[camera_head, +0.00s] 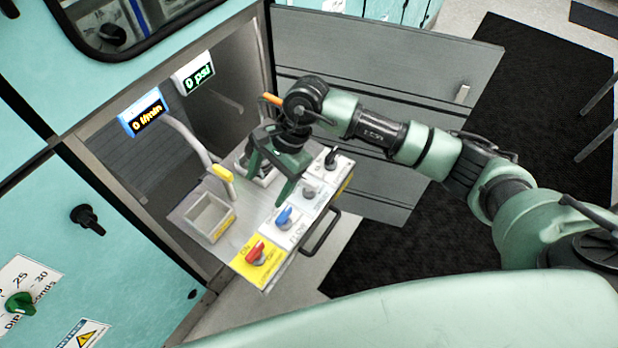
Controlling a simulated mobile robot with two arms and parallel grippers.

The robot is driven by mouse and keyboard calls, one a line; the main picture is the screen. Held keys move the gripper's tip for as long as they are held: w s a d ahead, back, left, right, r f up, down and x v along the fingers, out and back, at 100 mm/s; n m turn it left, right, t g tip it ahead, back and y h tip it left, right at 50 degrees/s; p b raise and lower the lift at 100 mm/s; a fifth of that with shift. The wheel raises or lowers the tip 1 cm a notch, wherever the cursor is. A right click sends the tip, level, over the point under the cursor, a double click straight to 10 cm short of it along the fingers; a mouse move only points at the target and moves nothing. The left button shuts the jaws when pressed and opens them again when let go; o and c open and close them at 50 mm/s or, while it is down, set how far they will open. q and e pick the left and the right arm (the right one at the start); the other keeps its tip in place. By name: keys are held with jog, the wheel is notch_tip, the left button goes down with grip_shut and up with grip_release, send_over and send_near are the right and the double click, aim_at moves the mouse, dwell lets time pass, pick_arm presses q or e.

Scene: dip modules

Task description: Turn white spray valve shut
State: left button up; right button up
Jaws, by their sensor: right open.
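The white spray valve (308,191) is a small light knob on a white plate on the sloped front panel of the sink unit. It sits between the blue valve (285,217) and a black valve (331,159). I cannot tell which way its handle points. My right gripper (268,184) is open and hangs over the counter, to the left of the white valve. Its nearer finger is close to the panel, and I see nothing between the fingers. My left gripper is not in view.
A red valve (257,252) on a yellow plate is at the panel's near end. A small basin (208,217) and a yellow-tipped hose (221,172) are on the left of the counter. A black handle (321,232) juts from the front. Displays (146,111) read 0 l/min and 0 psi.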

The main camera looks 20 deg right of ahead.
aim_at(309, 181)
jog(key=w+d+h, duration=0.1)
jog(key=d, duration=0.2)
jog(key=w+d+h, duration=0.1)
jog(key=d+h, duration=0.1)
jog(key=d, duration=0.2)
jog(key=w+d+n+h, duration=0.1)
jog(key=d, duration=0.2)
jog(key=shift+d+h, duration=0.2)
jog(key=shift+h, duration=0.2)
jog(key=shift+d+f, duration=0.25)
jog(key=shift+f, duration=0.05)
jog(key=shift+a+f+p, duration=0.1)
jog(key=shift+f+p, duration=0.55)
jog(key=shift+f, duration=2.95)
jog(key=c, duration=1.4)
